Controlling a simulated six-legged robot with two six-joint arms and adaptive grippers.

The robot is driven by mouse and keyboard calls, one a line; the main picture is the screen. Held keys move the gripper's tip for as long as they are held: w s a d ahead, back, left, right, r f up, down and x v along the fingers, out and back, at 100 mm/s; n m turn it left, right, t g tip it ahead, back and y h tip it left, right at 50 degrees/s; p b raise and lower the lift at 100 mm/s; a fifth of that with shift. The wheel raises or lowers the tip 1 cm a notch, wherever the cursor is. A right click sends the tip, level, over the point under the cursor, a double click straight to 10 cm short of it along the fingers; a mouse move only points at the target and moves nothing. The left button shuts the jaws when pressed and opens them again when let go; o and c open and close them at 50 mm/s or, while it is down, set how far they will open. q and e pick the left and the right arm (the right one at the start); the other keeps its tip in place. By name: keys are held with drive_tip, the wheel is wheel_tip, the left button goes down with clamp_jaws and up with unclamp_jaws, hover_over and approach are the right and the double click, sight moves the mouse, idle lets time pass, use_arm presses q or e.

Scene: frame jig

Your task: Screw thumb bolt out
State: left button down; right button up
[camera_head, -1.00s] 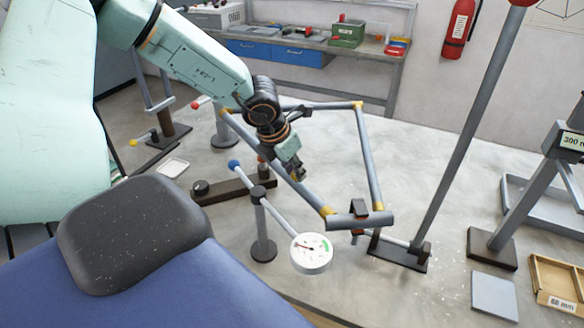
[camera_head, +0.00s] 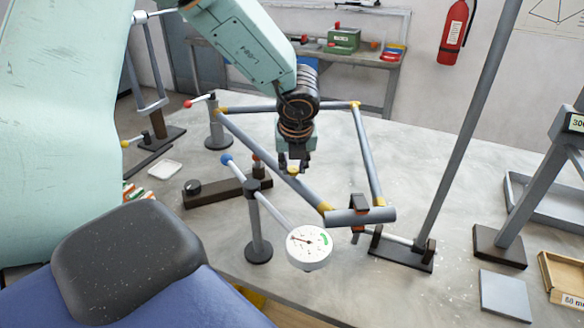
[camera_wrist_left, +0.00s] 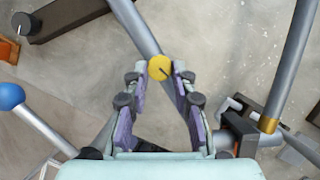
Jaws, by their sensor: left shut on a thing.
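My left gripper (camera_head: 292,166) points down over the near left tube of the bicycle-like frame (camera_head: 262,157). A round yellow knob (camera_wrist_left: 159,67) with a dark line across it sits between the fingertips in the left wrist view, and the gripper is shut on it. I take it for the thumb bolt; its yellow edge shows just under the fingers in the head view (camera_head: 293,171). Its shank is hidden, so I cannot tell how far it sits in the tube. My right gripper is not in view.
A white dial gauge (camera_head: 309,247) on a stand with a blue-ball lever (camera_head: 226,160) stands close in front. A dark bar base (camera_head: 222,191) lies at the left. A tall grey post (camera_head: 465,130) rises at the right. A wooden tray (camera_head: 565,280) lies at far right.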

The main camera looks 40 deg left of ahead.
use_arm(q)
drive_tip(key=n, duration=0.1)
drive_tip(key=n+g, duration=0.1)
drive_tip(key=n, duration=0.2)
drive_tip(key=shift+w+d+r+n+g+y+p, duration=0.1)
drive_tip(key=shift+w+n+g+y+p, duration=0.2)
drive_tip(key=shift+n+y, duration=0.1)
drive_tip(key=n, duration=0.1)
drive_tip(key=n+g, duration=0.1)
drive_tip(key=n, duration=0.1)
drive_tip(key=n+g, duration=0.1)
drive_tip(key=n, duration=0.1)
drive_tip(key=shift+w+p, duration=0.25)
drive_tip(key=shift+p, duration=0.15)
drive_tip(key=n+g, duration=0.1)
drive_tip(key=n, duration=0.2)
drive_tip(key=n+g, duration=0.1)
drive_tip(key=n, duration=0.1)
drive_tip(key=shift+w+n, duration=0.2)
drive_tip(key=shift+n, duration=0.2)
drive_tip(key=shift+f+n+g+h, duration=0.25)
drive_tip(key=shift+n+g+h, duration=0.3)
drive_tip(key=shift+n, duration=1.35)
drive_tip(key=c, duration=1.5)
unclamp_jaws()
drive_tip(key=shift+c, duration=0.2)
drive_tip(key=o, duration=0.5)
drive_tip(key=shift+a, duration=0.3)
drive_tip(key=shift+w+d+r, duration=0.1)
drive_tip(key=shift+d+r, duration=0.05)
